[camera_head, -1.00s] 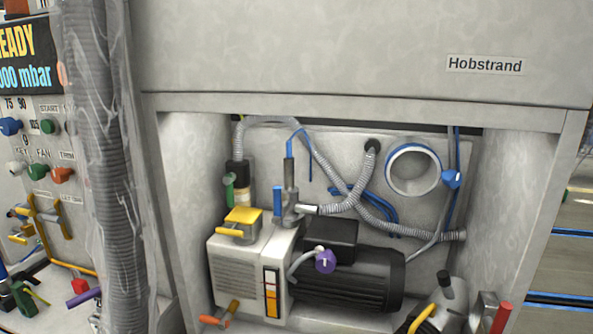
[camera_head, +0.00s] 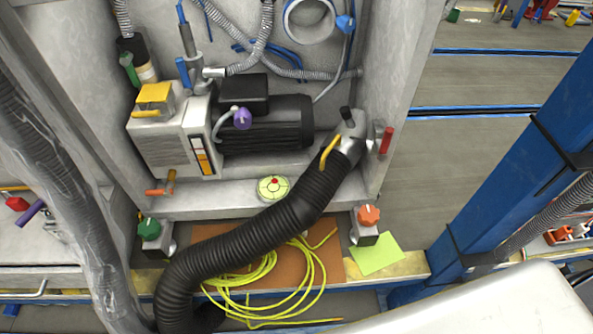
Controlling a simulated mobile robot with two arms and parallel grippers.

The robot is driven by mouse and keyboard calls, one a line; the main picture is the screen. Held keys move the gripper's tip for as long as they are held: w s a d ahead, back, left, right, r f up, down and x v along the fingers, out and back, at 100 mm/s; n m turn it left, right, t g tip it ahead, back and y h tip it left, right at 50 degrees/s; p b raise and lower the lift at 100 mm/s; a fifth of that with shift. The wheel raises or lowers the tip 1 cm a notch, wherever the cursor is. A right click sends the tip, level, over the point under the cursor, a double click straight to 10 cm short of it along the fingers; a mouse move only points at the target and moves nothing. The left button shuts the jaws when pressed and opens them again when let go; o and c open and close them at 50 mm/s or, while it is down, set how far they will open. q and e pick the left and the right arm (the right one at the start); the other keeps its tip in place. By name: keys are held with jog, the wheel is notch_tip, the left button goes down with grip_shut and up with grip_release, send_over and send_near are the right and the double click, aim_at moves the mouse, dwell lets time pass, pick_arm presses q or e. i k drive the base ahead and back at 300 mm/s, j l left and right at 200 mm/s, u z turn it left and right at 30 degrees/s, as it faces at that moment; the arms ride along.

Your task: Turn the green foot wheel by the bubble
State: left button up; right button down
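The green foot wheel (camera_head: 149,229) sits at the lower left front corner of the cabinet, on a grey foot block. An orange foot wheel (camera_head: 368,216) sits at the right front corner. Neither of my grippers shows in the head view. The bubble's exact position in the level is too small to tell.
A thick black ribbed hose (camera_head: 245,236) crosses in front of the ledge. A coil of yellow cable (camera_head: 265,283) lies on a brown board below. A blue post (camera_head: 500,190) stands at right. The pump (camera_head: 175,138) fills the cabinet. A plastic-wrapped hose (camera_head: 60,200) hangs at left.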

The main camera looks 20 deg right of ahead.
aim_at(149, 229)
jog(key=k+j+z, duration=0.1)
jog(key=j+z, duration=0.2)
jog(key=z, duration=0.15)
jog(key=k+j+z, duration=0.15)
jog(key=z, duration=0.25)
jog(key=j+u, duration=0.1)
jog(key=u, duration=1.25)
